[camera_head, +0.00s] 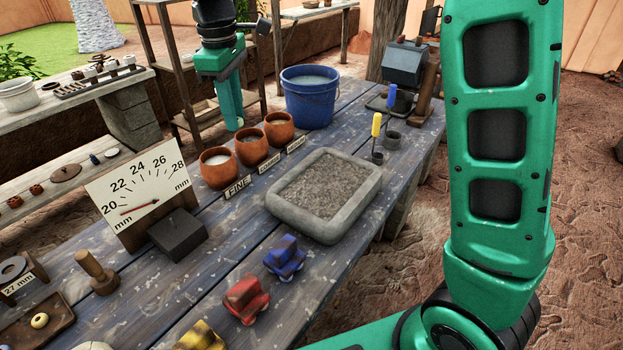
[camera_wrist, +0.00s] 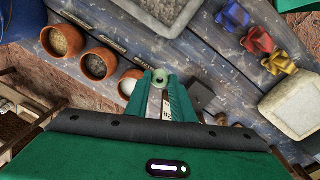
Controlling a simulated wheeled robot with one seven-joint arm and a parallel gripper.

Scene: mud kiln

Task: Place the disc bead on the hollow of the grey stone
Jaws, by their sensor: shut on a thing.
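My gripper (camera_head: 230,115) is shut on a pale green bead with a dark hole, which I take to be the disc bead (camera_wrist: 160,78). It holds the bead at its fingertips, near the clay pots in the head view. A pale grey stone with a shallow recessed top (camera_wrist: 293,106) lies at the right in the wrist view, apart from the gripper. A pale rounded edge at the bottom of the head view (camera_head: 92,346) may be the same stone, mostly cut off.
Three clay pots (camera_head: 251,148) stand near a blue bucket (camera_head: 311,112). A gravel-filled stone trough (camera_head: 350,215), a dial board (camera_head: 136,188), a dark grey block (camera_head: 178,236) and blue, red and yellow pieces (camera_head: 246,300) are on the table. A wooden tray (camera_head: 22,335) holds a yellow bead.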

